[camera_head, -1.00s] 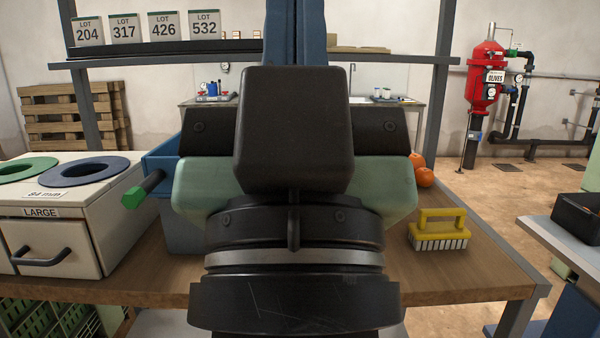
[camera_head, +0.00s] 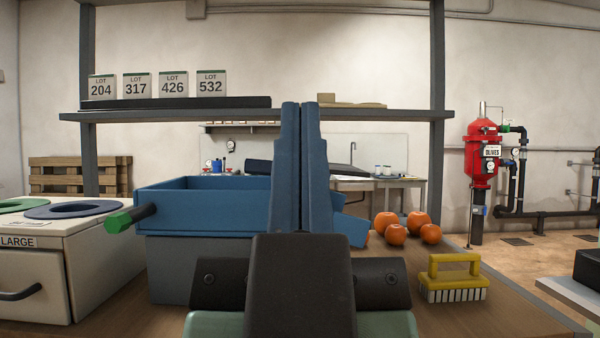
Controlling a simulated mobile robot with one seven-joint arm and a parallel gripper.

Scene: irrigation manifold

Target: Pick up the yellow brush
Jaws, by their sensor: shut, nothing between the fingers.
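The yellow brush (camera_head: 453,278) stands on the wooden table at the right, its white bristles down and its handle on top. My gripper (camera_head: 300,108) is in the middle of the view with its two long blue fingers pointing up and pressed together. It is shut and empty. The brush is to the right of my gripper, and the two are apart. The dark gripper body covers part of the table's middle.
A blue bin (camera_head: 195,212) with a green-ended handle is left of my fingers. Several oranges (camera_head: 396,234) lie behind the brush. A white sorting box (camera_head: 35,255) stands at the left. A shelf (camera_head: 375,114) with lot cards (camera_head: 173,85) crosses above. Bare tabletop surrounds the brush.

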